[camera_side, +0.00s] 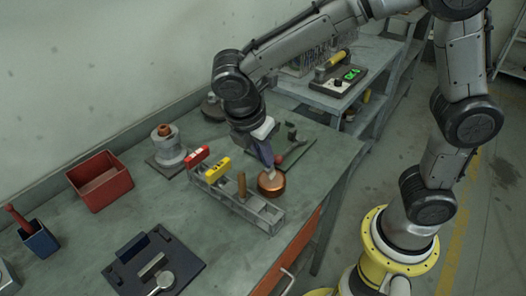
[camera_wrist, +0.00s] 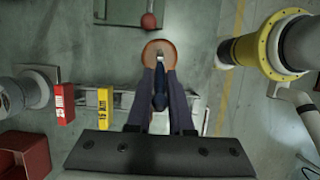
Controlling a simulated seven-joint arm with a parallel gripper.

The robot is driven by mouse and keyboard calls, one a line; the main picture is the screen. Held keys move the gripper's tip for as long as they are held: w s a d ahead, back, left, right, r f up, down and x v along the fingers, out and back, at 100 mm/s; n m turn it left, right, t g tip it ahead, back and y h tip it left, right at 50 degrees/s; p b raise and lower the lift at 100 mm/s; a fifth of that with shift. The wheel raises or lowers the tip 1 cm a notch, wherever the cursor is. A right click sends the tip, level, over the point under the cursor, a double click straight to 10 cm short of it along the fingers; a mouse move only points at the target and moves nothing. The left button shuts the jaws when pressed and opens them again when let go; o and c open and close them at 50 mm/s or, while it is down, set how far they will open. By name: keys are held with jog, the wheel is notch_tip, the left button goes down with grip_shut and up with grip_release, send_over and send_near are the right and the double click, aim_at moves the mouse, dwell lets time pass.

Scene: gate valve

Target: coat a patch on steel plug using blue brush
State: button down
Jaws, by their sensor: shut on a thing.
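My gripper (camera_side: 266,155) is shut on the blue brush (camera_wrist: 160,88), whose dark blue handle shows between the fingers in the wrist view. The brush points down, with its pale tip at the copper pot (camera_side: 271,190). The pot also shows in the wrist view (camera_wrist: 148,46), right ahead of the fingertips. I cannot tell whether the bristles touch what is in the pot. I cannot tell for sure which piece is the steel plug; a grey round piece (camera_side: 166,280) lies on a dark plate at the front left.
A grey tool rack (camera_side: 262,217) with red, yellow and wooden handles stands beside the pot. Behind it is a grey cylinder (camera_side: 169,155) with a copper-coloured top. A red bin (camera_side: 103,190) and a blue holder (camera_side: 40,241) stand at the left. The bench's right edge is close to the pot.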

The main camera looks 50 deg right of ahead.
dwell(0.5)
jog(key=shift+r, duration=3.45)
